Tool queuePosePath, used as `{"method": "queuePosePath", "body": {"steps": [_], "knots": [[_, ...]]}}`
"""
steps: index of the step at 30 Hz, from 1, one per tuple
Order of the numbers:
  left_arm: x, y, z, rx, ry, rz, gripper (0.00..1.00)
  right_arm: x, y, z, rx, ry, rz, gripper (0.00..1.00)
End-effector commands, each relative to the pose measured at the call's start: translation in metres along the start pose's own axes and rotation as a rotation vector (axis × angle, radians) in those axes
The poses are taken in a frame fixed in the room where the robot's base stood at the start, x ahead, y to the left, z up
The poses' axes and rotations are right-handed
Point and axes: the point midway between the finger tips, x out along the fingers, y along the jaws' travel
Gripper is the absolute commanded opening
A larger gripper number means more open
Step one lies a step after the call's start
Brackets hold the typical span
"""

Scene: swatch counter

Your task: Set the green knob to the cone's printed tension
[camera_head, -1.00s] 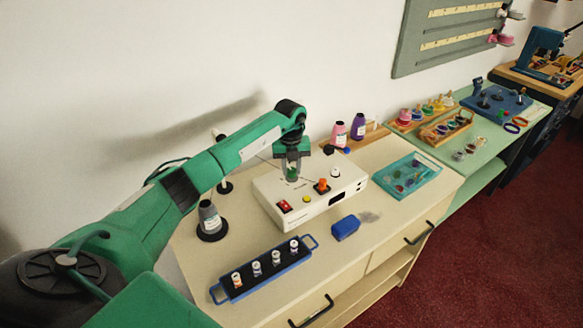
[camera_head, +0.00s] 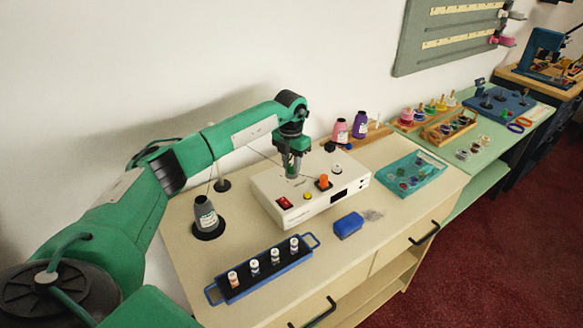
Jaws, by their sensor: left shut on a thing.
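The green knob (camera_head: 292,175) is on the top of a white box-shaped machine (camera_head: 314,207), at its back left, mostly hidden by my gripper. My left gripper (camera_head: 292,168) points straight down and is shut on the green knob. A grey thread cone (camera_head: 206,215) with a white label stands upright on a black base left of the machine; its print is too small to read. The machine also carries a red switch (camera_head: 284,203), a yellow button (camera_head: 307,195), an orange knob (camera_head: 324,181) and a dark display (camera_head: 338,196). My right gripper is not in view.
A blue tray (camera_head: 216,291) with several small spools lies in front of the machine. A blue block (camera_head: 348,226) sits near the front edge. A teal tray (camera_head: 436,173) is at the right. Pink (camera_head: 340,131) and purple (camera_head: 360,125) cones stand behind.

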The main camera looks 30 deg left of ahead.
Motion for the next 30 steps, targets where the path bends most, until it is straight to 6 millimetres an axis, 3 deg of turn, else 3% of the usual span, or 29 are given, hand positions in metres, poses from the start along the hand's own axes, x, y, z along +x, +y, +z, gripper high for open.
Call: {"method": "queuePosePath", "body": {"steps": [12,30], "knots": [[-0.0014,0.0007,0.001,0.214,-0.001,0.0,0.06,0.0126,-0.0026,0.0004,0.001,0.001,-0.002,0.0],[-0.0022,0.0007,0.001,0.253,0.0,0.001,0.06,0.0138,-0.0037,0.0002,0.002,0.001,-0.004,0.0]]}}
